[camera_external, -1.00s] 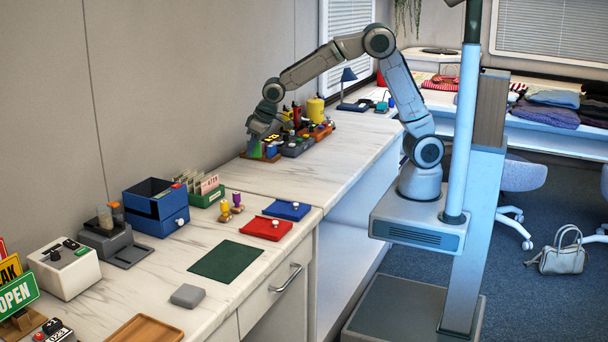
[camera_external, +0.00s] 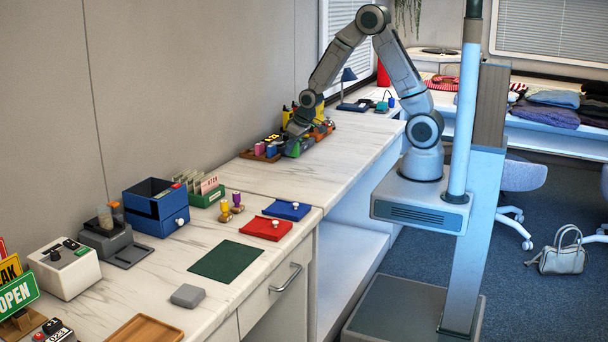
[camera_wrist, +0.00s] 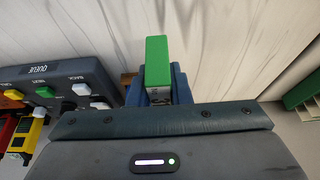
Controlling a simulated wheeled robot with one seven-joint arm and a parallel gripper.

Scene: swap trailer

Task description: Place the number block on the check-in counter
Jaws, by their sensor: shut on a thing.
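My gripper (camera_external: 296,136) is over the back part of the long pale counter (camera_external: 345,150), close to the wall. In the wrist view, my gripper (camera_wrist: 158,85) is shut on a block with a green face (camera_wrist: 157,60), held between blue fingers. Part of a dark mark shows on the block's pale side, too small to read. In the external view a small green patch (camera_external: 294,148) shows under my gripper. The streaked pale surface lies beyond the block in the wrist view; whether the block touches it I cannot tell.
A dark panel marked QUEUE (camera_wrist: 60,75) with several buttons is close left of the block. A green-edged thing (camera_wrist: 301,88) is at the right. A tray with coloured pieces (camera_external: 260,153) stands left of my gripper.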

